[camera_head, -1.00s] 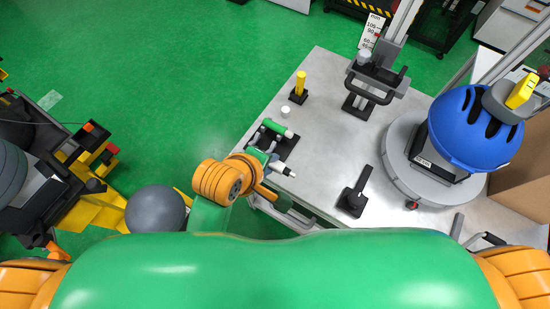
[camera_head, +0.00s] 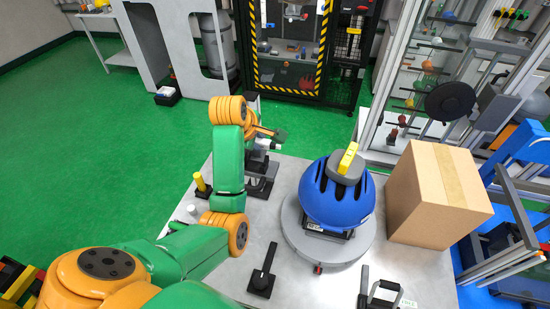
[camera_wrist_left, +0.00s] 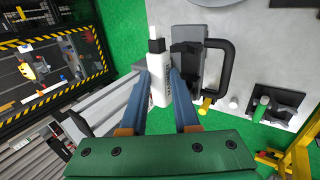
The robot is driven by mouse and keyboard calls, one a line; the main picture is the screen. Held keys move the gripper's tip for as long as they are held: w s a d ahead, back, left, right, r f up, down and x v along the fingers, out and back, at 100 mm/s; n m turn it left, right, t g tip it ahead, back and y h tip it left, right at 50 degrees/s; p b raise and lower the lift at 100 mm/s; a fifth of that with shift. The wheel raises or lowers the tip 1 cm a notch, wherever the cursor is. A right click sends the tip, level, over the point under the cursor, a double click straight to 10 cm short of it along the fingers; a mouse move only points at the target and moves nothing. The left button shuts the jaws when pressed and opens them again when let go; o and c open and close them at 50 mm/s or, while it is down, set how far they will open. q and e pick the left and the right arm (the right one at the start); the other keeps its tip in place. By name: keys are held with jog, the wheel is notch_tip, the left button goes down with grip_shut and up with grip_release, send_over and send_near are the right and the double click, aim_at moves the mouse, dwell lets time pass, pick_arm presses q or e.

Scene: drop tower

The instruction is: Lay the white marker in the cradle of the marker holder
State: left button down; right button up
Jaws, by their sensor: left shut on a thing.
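My left gripper (camera_head: 268,141) is shut on the white marker, near a dark stand at the table's far left. In the left wrist view the white marker (camera_wrist_left: 160,78), with a black tip, stands out lengthwise from between the blue-grey fingers of the gripper (camera_wrist_left: 163,100). A black fixture (camera_wrist_left: 186,62) with a looped handle lies just beside the marker; it looks like the marker holder, but I cannot be sure. In the head view the fixture (camera_head: 262,170) is partly behind my arm. I cannot tell whether marker and fixture touch. My right gripper is out of view.
A blue helmet (camera_head: 320,205) sits on a round grey base, with a cardboard box (camera_head: 436,190) to its right. A yellow peg (camera_head: 199,182) stands on the left. A black lever piece (camera_head: 263,278) lies nearer. Beside it the metal table (camera_head: 310,285) has bare room.

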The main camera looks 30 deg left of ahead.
pick_arm(q)
jog(key=f, duration=0.3)
jog(key=a+f, duration=0.1)
jog(key=f, duration=0.1)
jog(key=shift+s+b, duration=0.15)
jog(key=shift+b, duration=0.2)
jog(key=shift+d+f, duration=0.15)
jog(key=shift+f, duration=0.25)
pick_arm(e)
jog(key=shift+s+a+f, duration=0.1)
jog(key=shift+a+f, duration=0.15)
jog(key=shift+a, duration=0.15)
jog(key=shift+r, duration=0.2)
pick_arm(q)
jog(key=shift+d+p, duration=0.1)
jog(key=shift+p, duration=0.25)
jog(key=shift+f, duration=0.1)
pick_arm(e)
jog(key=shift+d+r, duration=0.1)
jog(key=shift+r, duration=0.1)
pick_arm(q)
jog(key=c, duration=0.6)
grip_release()
